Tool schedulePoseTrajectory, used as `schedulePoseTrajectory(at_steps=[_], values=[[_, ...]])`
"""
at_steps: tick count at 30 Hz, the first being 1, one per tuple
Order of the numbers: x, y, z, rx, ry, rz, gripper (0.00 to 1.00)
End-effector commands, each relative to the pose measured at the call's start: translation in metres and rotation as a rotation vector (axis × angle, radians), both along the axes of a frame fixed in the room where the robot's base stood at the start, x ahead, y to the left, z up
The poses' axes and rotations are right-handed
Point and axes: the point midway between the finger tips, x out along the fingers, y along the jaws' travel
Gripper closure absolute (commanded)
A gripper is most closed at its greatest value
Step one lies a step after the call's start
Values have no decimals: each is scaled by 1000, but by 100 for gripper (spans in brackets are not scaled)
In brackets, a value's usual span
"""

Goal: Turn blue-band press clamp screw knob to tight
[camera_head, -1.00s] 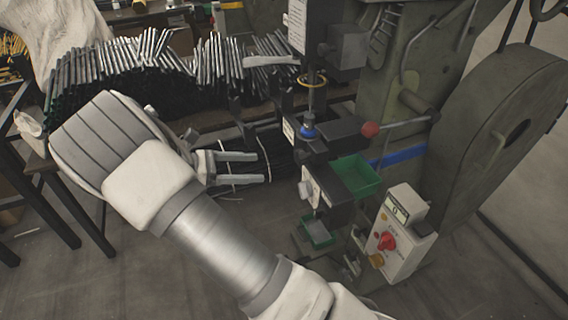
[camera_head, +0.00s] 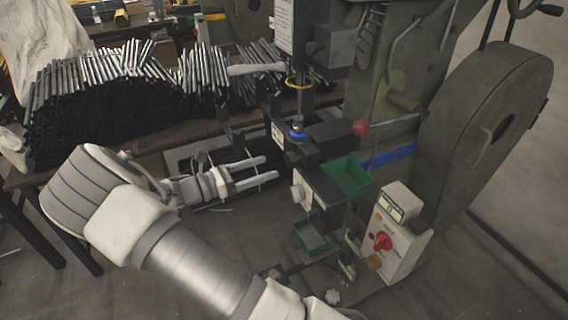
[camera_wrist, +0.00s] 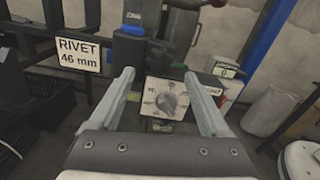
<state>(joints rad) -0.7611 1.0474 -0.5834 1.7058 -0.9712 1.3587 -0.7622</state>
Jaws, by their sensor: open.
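The blue-band press (camera_head: 395,152) stands right of centre in the head view, with a blue stripe on its green frame. Its grey clamp screw knob sits on a pale square plate (camera_head: 299,190) on the press's left side. In the wrist view the knob (camera_wrist: 168,103) shows face-on, with marks around it that are too small to read. My gripper (camera_head: 271,168) is open and empty, left of the press. In the wrist view its two fingers (camera_wrist: 163,79) frame the knob plate, with the knob ahead and between them, apart from both.
A "RIVET 46 mm" sign (camera_wrist: 79,54) is left of the knob. A control box (camera_head: 387,241) with a red switch stands low at the right. A green tray (camera_head: 346,178) is beside the knob plate. Bundles of metal rods (camera_head: 110,105) fill the table behind.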

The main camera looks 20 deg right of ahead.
Motion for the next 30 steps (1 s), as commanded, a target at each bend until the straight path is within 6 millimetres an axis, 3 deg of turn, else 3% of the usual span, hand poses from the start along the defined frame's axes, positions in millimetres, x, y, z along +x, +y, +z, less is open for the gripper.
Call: schedulePoseTrajectory(at_steps=[3,9,22,23,30], values=[[0,-26,-2,0,-1,-3,19],[2,-55,-1,0,-1,-2,19],[2,-66,0,1,0,0,19],[2,-66,0,1,0,0,21],[2,-66,0,1,-1,0,64]])
